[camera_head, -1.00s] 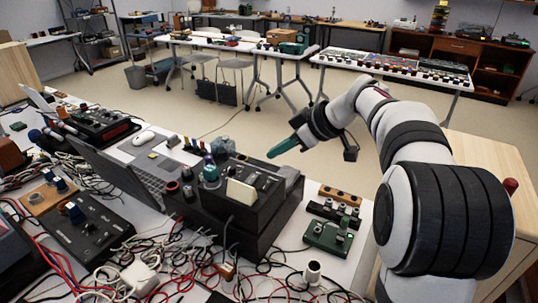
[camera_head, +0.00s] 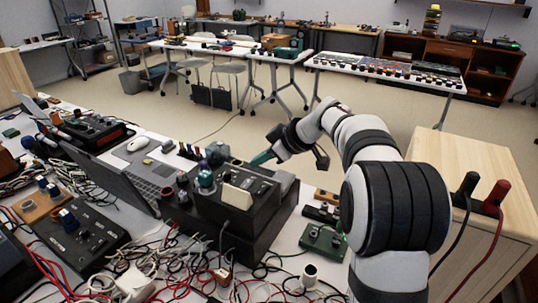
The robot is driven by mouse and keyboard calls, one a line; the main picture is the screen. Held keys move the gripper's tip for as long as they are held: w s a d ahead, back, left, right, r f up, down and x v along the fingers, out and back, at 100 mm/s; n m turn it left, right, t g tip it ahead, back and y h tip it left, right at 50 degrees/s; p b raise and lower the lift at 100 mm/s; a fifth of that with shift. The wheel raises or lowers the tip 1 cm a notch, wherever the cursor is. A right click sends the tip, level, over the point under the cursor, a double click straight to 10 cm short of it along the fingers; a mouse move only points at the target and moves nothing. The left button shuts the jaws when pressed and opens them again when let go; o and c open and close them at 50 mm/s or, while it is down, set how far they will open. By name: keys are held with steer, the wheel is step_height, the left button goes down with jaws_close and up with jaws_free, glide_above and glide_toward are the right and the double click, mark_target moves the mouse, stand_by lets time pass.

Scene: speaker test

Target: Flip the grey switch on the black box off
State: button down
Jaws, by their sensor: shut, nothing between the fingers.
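The black box (camera_head: 228,225) stands on the cluttered table in the middle of the view, with knobs, a cream plate and small levers on its sloped top. Which small part is the grey switch is too small to tell. I cannot tell whether the fingertips touch the box.
An open laptop (camera_head: 112,178) stands left of the box, and another black control box (camera_head: 78,228) is at lower left. A green module (camera_head: 322,240) and a white cup (camera_head: 309,274) are to the right. Tangled cables (camera_head: 180,268) cover the front. A wooden cabinet (camera_head: 470,170) stands at right.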

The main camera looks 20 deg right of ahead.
mark_target(246, 179)
steer(key=x, duration=0.4)
steer(key=f, duration=0.2)
steer(key=shift+d+f, duration=0.2)
steer(key=shift+f, duration=0.65)
steer(key=shift+w+d, duration=0.1)
